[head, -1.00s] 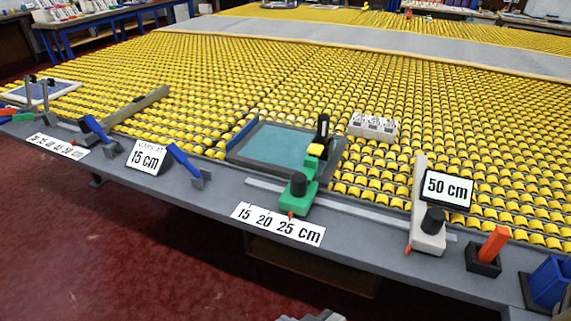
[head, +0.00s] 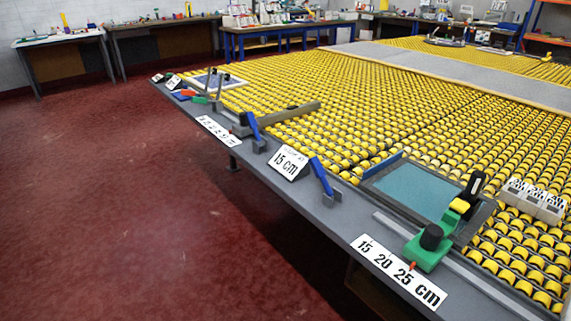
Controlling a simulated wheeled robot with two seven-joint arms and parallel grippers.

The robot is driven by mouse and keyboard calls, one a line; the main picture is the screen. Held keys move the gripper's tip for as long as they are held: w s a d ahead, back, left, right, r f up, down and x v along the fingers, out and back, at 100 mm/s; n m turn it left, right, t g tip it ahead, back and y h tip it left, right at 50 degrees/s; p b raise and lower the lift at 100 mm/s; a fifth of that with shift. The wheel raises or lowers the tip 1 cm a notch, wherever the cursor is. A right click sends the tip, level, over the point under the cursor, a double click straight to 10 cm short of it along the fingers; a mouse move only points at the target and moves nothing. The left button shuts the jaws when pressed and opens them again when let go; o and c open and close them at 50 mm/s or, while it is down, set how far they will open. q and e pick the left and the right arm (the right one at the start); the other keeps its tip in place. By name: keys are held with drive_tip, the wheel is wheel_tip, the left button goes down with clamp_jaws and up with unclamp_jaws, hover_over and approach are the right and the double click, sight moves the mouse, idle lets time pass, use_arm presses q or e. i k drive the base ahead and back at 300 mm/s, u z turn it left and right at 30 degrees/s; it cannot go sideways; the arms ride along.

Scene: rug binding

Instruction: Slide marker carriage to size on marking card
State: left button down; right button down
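A green marker carriage (head: 428,248) with a black knob and a red pointer sits on a grey rail (head: 465,272) along the table's front edge. A white scale card (head: 398,272) reading 15, 20, 25 cm lies in front of it. The red pointer is near the 25 mark. A tilted marking card (head: 289,162) reading 15 cm stands to the left, between two blue-handled clamps. Neither of my grippers shows in the head view.
A teal pad in a grey frame (head: 372,198) lies behind the rail, with a black and yellow tool (head: 468,196) at its right. White blocks (head: 535,200) stand at the right. Another scale strip (head: 218,130) lies further left. Red floor (head: 150,220) is clear.

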sight(426, 251)
drive_tip(key=u, duration=0.3)
drive_tip(key=k, duration=0.4)
drive_tip(key=u, duration=0.95)
drive_tip(key=k, duration=1.8)
drive_tip(key=z, duration=0.65)
